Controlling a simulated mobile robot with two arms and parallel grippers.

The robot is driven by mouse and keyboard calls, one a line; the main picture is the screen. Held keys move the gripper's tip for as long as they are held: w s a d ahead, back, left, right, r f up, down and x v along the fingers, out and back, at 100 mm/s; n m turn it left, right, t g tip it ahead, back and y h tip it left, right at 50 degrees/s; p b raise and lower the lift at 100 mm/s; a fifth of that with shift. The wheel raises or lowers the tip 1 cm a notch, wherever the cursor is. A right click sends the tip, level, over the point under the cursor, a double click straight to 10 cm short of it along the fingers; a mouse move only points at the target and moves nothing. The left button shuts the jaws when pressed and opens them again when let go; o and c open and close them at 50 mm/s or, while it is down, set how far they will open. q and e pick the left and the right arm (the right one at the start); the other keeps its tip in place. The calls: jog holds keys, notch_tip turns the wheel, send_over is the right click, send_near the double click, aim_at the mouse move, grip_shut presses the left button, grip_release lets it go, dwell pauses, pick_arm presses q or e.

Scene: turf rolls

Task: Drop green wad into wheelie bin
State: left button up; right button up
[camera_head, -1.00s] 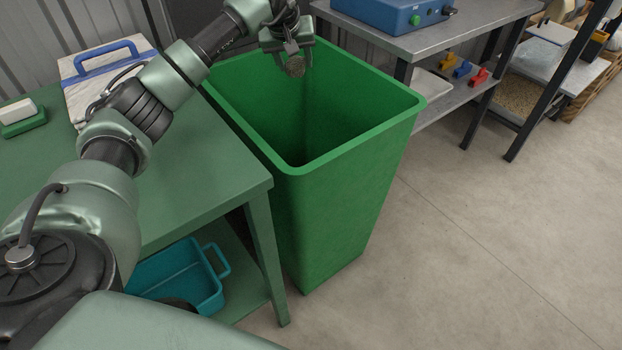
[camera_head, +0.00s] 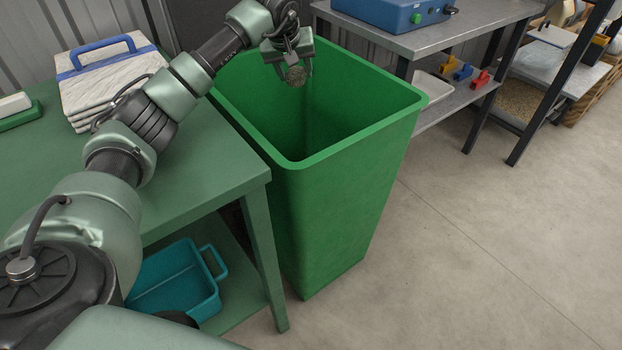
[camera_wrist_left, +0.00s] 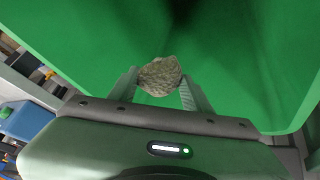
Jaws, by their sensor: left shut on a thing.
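The green wad (camera_head: 296,76), a small rough grey-green lump, is between the fingers of my left gripper (camera_head: 294,72). The gripper is shut on it and holds it over the open top of the green wheelie bin (camera_head: 345,190), towards its far left part. In the left wrist view the wad (camera_wrist_left: 160,76) sits between the two fingertips (camera_wrist_left: 160,84), with the bin's green inner wall (camera_wrist_left: 80,35) behind it. The bin stands upright with no lid showing; its bottom is dark and hidden. My right gripper is not in view.
A green table (camera_head: 190,195) stands left of the bin, with wrapped white slabs (camera_head: 105,85) on top and a teal tray (camera_head: 180,285) on its lower shelf. A grey metal bench (camera_head: 430,40) with a blue box (camera_head: 390,12) stands behind right. The floor at right is clear.

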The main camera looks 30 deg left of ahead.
pick_arm(q)
jog(key=o, duration=1.5)
jog(key=shift+c, duration=0.2)
jog(key=shift+s+r, duration=0.15)
jog(key=shift+r, duration=0.2)
jog(key=p+v, duration=0.1)
jog(key=v, duration=0.6)
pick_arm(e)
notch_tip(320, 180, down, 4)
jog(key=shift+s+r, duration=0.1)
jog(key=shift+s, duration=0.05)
pick_arm(q)
jog(key=shift+s, duration=0.1)
